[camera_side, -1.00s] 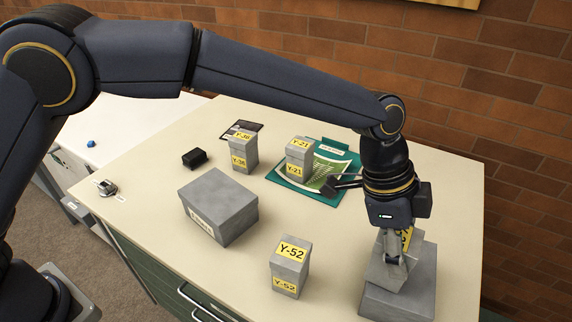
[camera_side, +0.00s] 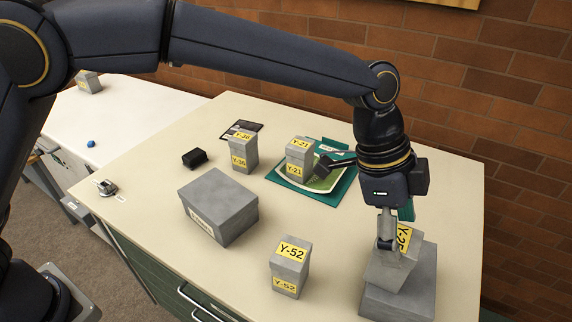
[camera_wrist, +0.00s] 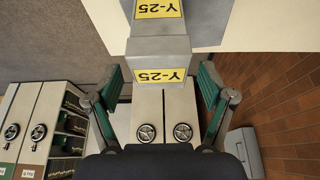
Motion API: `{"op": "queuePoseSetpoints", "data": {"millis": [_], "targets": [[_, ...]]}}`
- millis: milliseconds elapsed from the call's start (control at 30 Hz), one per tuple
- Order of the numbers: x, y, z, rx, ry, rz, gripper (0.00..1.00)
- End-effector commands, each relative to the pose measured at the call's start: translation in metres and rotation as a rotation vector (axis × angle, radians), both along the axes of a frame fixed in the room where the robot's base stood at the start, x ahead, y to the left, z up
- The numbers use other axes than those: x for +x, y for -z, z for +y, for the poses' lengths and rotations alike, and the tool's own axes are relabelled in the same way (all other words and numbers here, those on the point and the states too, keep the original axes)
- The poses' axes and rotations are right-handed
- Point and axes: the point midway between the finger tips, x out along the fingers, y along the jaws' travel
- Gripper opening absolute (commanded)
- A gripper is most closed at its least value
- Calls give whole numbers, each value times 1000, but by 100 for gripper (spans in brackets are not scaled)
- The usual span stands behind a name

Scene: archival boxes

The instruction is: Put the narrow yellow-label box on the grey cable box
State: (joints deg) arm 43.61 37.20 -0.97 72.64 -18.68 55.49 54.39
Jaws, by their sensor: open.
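A narrow grey box with yellow Y-25 labels (camera_side: 388,270) stands on a wider, low grey box (camera_side: 400,303) at the table's front right. It looks turned at an angle to the box below; whether it leans I cannot tell. In the wrist view, the Y-25 box (camera_wrist: 160,47) shows its top and side labels between and beyond the fingers. My gripper (camera_wrist: 160,90) is open, its green-padded fingers apart on either side of the box. In the side view, my gripper (camera_side: 396,230) is just above and around the box's top. A larger grey box with a pale label (camera_side: 222,200) sits mid-table; its print is unreadable.
Similar narrow boxes stand on the table: Y-52 (camera_side: 289,268) in front, Y-36 (camera_side: 243,152) and Y-21 (camera_side: 299,160) behind. A small black block (camera_side: 194,158) lies at left. A brick wall (camera_side: 480,80) is behind.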

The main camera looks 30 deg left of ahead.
Motion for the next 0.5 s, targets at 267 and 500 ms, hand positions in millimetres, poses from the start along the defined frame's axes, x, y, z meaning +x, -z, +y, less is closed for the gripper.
{"op": "queuePoseSetpoints", "data": {"millis": [267,500], "targets": [[1,-58,23,-3,-2,-1,81],[2,-83,42,1,-28,-2,81]]}}
